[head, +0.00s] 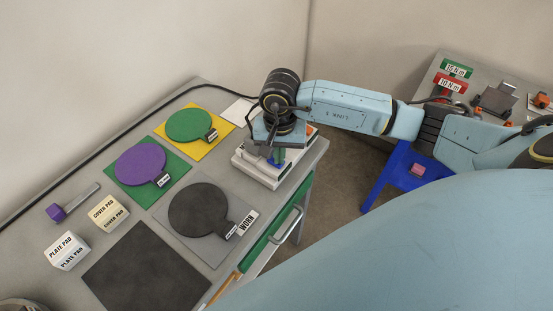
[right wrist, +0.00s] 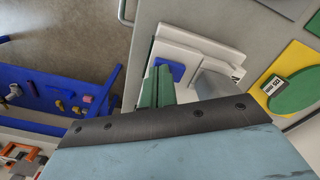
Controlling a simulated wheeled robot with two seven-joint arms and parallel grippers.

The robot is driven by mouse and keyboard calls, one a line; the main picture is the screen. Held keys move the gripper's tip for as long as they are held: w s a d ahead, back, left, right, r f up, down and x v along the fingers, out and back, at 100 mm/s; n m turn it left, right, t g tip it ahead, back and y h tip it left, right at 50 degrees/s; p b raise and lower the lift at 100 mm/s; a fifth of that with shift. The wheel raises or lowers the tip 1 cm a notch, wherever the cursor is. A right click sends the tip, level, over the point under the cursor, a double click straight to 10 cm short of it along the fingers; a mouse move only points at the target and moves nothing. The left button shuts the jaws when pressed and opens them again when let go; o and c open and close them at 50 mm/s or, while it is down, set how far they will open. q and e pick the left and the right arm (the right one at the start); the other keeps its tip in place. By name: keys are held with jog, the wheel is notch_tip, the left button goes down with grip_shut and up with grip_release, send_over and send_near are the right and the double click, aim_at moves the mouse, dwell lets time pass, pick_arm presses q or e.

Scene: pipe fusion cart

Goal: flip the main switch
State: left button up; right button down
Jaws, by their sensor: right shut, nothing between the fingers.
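A white box (head: 250,172) stands at the far right corner of the grey cart top. My right gripper (head: 276,160) is directly over it, pointing down, its fingers shut with nothing between them. In the right wrist view the green fingers (right wrist: 158,85) reach toward the white box (right wrist: 190,42). A blue patch (right wrist: 177,70) on the box shows beside the fingertips. A grey block (right wrist: 218,82) with a partly cut-off label is to their right. The switch itself is not clearly made out; my gripper covers part of the box. I cannot tell whether the fingers touch it. My left gripper is out of view.
The cart top (head: 110,250) holds a green disc (head: 189,125), a purple disc (head: 139,164) and a dark disc (head: 196,209) on mats. Pad boxes (head: 108,213) stand at left. A drawer handle (head: 287,225) juts from the front. A second table (head: 470,72) is at right.

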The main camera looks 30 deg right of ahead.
jog(key=shift+r, duration=0.1)
notch_tip(320, 180, up, 7)
jog(key=p, duration=0.3)
jog(key=shift+p, duration=0.3)
dwell(0.5)
